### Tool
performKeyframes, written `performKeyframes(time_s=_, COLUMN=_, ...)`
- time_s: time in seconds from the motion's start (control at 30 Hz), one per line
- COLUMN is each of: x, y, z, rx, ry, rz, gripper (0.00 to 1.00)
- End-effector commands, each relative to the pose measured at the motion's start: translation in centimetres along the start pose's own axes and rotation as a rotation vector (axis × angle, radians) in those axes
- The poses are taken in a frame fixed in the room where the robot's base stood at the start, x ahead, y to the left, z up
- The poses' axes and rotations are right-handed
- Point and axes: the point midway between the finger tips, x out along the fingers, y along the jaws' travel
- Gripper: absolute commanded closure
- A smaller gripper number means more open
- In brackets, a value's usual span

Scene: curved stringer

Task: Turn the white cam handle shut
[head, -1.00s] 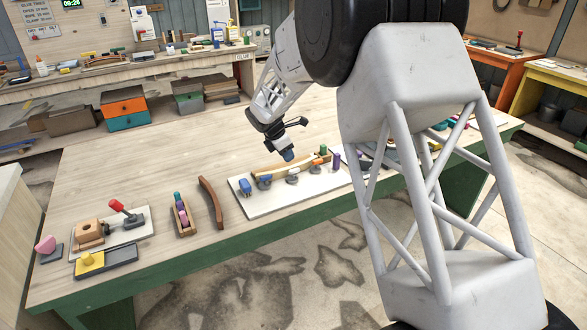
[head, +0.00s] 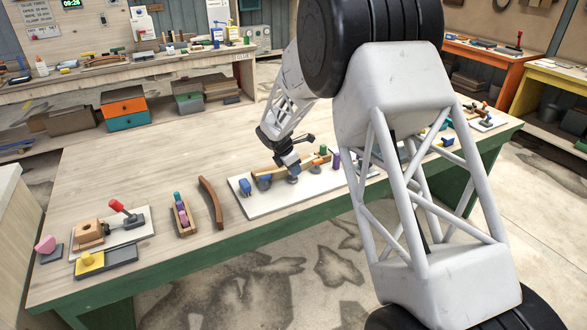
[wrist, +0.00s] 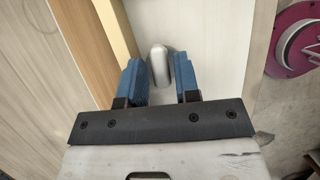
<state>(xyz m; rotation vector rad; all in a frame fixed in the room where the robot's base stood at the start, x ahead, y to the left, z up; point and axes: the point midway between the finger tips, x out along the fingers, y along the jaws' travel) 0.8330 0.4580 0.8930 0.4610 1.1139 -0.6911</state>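The white cam handle shows as a pale rounded bar (wrist: 158,64) in the wrist view, standing over the white board. My gripper (wrist: 159,80) has its two blue fingers apart, one on each side of the bar, with narrow gaps; I cannot tell whether either touches it. In the head view my gripper (head: 289,165) points down, low over the white board (head: 255,208). The grey base of a cam (head: 291,180) shows just below it; the handle itself is mostly hidden there.
Blue blocks (head: 246,186) stand left of my gripper. An orange piece (head: 316,163), a green one (head: 323,150) and a purple cylinder (head: 335,160) stand right. A magenta round part (wrist: 292,42) is right in the wrist view.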

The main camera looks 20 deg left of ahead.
Motion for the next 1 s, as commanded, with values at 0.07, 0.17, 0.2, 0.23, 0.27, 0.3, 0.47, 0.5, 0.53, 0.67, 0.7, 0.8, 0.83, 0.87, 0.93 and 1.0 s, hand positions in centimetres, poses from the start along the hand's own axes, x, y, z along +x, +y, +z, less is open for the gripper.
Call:
performKeyframes(time_s=0.07, x=0.22, y=0.00, z=0.00, rx=0.000, ry=0.000, rz=0.000, gripper=0.70)
performKeyframes(time_s=0.17, x=0.29, y=0.00, z=0.00, rx=0.000, ry=0.000, rz=0.000, gripper=0.70)
performKeyframes(time_s=0.2, x=0.29, y=0.01, z=0.00, rx=0.000, ry=0.000, rz=0.000, gripper=0.70)
performKeyframes(time_s=0.23, x=0.29, y=0.00, z=0.00, rx=0.000, ry=0.000, rz=0.000, gripper=0.70)
performKeyframes(time_s=0.27, x=0.28, y=0.00, z=0.00, rx=0.000, ry=0.000, rz=0.000, gripper=0.70)
performKeyframes(time_s=0.3, x=0.28, y=0.00, z=0.00, rx=0.000, ry=0.000, rz=0.000, gripper=0.70)
performKeyframes(time_s=0.47, x=0.26, y=0.00, z=0.00, rx=0.000, ry=0.000, rz=0.000, gripper=0.89)
performKeyframes(time_s=0.5, x=0.26, y=0.00, z=0.00, rx=0.000, ry=0.000, rz=0.000, gripper=0.95)
performKeyframes(time_s=0.53, x=0.26, y=0.00, z=0.00, rx=0.000, ry=0.000, rz=0.001, gripper=0.99)
performKeyframes(time_s=0.67, x=0.25, y=0.00, z=0.01, rx=0.001, ry=0.000, rz=0.000, gripper=1.00)
performKeyframes(time_s=0.7, x=0.25, y=0.00, z=0.00, rx=0.002, ry=0.000, rz=-0.001, gripper=1.00)
performKeyframes(time_s=0.8, x=0.25, y=0.01, z=0.00, rx=0.010, ry=0.000, rz=-0.004, gripper=1.00)
performKeyframes(time_s=0.83, x=0.26, y=0.01, z=0.00, rx=0.014, ry=0.000, rz=-0.006, gripper=1.00)
performKeyframes(time_s=0.87, x=0.26, y=0.02, z=0.00, rx=0.020, ry=0.000, rz=-0.008, gripper=1.00)
performKeyframes(time_s=0.93, x=0.28, y=0.02, z=-0.02, rx=0.037, ry=0.001, rz=-0.015, gripper=1.00)
performKeyframes(time_s=1.0, x=0.29, y=0.01, z=-0.03, rx=0.059, ry=0.001, rz=-0.025, gripper=1.00)
